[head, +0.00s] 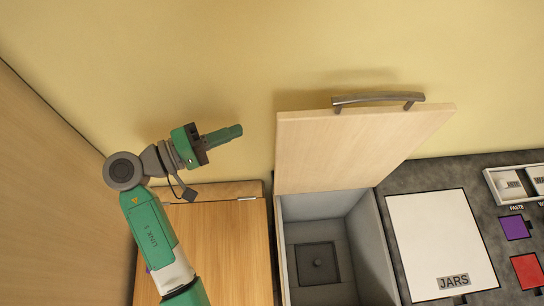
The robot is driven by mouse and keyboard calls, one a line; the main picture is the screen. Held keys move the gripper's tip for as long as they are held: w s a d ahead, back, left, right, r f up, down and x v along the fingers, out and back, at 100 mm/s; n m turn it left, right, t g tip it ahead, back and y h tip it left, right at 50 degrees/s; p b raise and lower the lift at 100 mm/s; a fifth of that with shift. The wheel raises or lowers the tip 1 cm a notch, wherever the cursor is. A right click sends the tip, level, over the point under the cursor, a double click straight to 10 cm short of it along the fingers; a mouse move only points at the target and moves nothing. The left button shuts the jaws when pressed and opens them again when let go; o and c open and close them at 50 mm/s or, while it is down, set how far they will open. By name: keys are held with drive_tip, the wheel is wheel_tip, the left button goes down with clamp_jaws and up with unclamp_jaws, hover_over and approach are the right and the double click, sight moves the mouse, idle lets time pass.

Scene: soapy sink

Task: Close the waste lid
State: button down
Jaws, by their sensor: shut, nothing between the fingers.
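The waste lid (350,148) is a pale wooden panel standing raised and tilted at the back of an open grey bin (367,265). A metal bar handle (378,98) is on the lid's upper edge. The bin's inside shows, with a dark square plate (317,264) and a small knob at its bottom. My gripper (240,131) is to the left of the lid, apart from it. Its green fingers are together, point right and hold nothing.
A wooden surface (225,240) lies left of the bin under my arm. Right of the bin, a dark counter (412,178) carries a white board marked JARS (440,240), a white tray (491,182), and purple (514,228) and red (527,270) squares. A yellow wall stands behind.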

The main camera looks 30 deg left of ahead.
drive_tip(key=w+d+f+p, duration=0.2)
drive_tip(key=d+p, duration=0.1)
drive_tip(key=d, duration=0.4)
drive_tip(key=shift+f+n+h, duration=0.35)
drive_tip(key=shift+n+h, duration=0.05)
drive_tip(key=shift+d, duration=0.1)
idle(0.4)
